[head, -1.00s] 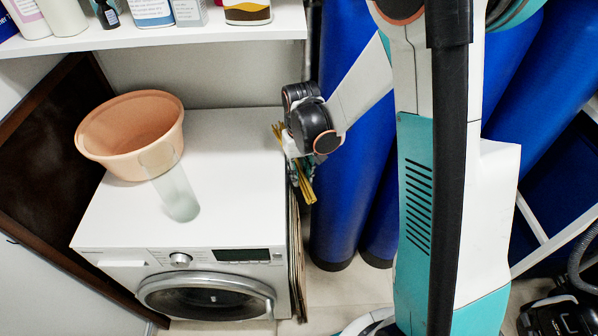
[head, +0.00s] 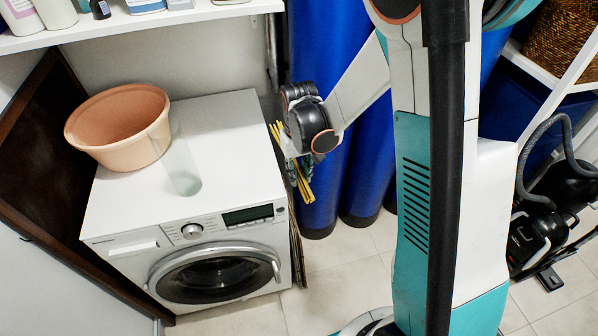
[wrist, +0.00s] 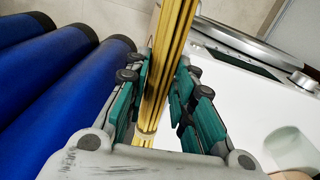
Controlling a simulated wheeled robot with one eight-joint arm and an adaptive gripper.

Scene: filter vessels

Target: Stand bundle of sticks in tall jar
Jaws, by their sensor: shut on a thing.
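The bundle of sticks (wrist: 170,60) is yellow and held between the green pads of my gripper (wrist: 158,95) in the wrist view. In the head view the bundle (head: 305,188) hangs at a slight tilt just right of the washing machine, partly hidden by my wrist. My gripper (head: 294,165) is shut on it. The tall jar (head: 183,170) is clear frosted glass and stands upright on the washing machine top, left of my gripper. The jar also shows in the wrist view (wrist: 287,147) at the lower right.
An orange-brown tub (head: 115,150) stands on the washing machine (head: 225,130) left of the jar, close to it. A white shelf (head: 200,14) with bottles hangs above. Blue cylinders (head: 325,120) stand behind my arm. The machine top right of the jar is clear.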

